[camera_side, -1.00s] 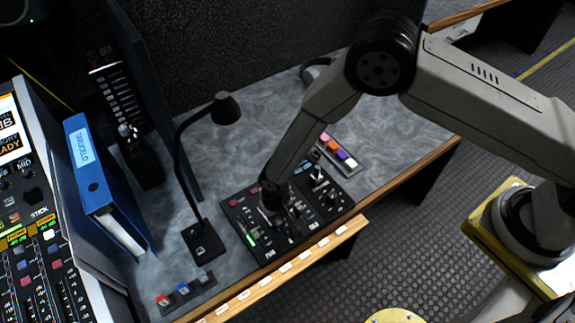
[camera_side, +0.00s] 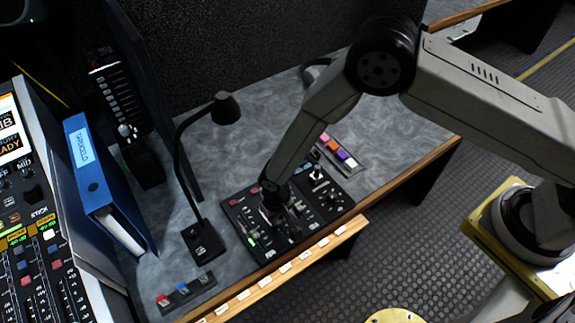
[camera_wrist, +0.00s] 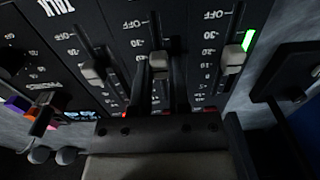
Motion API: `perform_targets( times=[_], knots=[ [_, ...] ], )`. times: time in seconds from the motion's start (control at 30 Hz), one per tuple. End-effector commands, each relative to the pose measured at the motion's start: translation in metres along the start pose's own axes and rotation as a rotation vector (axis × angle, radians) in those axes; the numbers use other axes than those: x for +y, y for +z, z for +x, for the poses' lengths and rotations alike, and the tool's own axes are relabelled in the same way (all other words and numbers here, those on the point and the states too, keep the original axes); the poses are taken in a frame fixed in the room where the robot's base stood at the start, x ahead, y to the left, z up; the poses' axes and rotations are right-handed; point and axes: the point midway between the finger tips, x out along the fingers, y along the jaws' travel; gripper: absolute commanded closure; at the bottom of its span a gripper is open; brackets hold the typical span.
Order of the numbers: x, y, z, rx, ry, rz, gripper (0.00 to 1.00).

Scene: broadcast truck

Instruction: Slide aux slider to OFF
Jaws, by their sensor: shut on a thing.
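The black control panel (camera_side: 240,222) lies on the desk under my gripper in the side view. The wrist view shows slider tracks with pale grey knobs, scale numbers and OFF marks at the top of the picture. The middle slider knob (camera_wrist: 158,62) is at my gripper (camera_wrist: 162,75), which is shut on it, below the OFF mark's level. A left slider knob (camera_wrist: 92,76) sits a little lower, and a right slider knob (camera_wrist: 232,56) is beside a green light (camera_wrist: 248,40). I cannot read which slider is labelled aux. In the side view my gripper (camera_side: 273,212) hides part of the panel.
A black desk lamp (camera_side: 202,240) stands left of the panel. A strip of coloured buttons (camera_side: 338,150) lies behind it, and a small button strip (camera_side: 185,290) lies front left. A blue binder (camera_side: 92,185) stands farther left. The wooden desk edge (camera_side: 385,187) runs along the front.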

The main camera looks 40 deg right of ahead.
Motion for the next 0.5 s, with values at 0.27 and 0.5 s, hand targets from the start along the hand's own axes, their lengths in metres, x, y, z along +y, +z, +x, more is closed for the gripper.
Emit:
perform_targets(
  times=[0.27,0.5],
  knots=[
    [-0.002,0.025,-0.001,0.002,-0.001,-0.003,1.0],
    [-0.001,0.04,-0.001,0.001,0.0,-0.002,1.0]
  ],
)
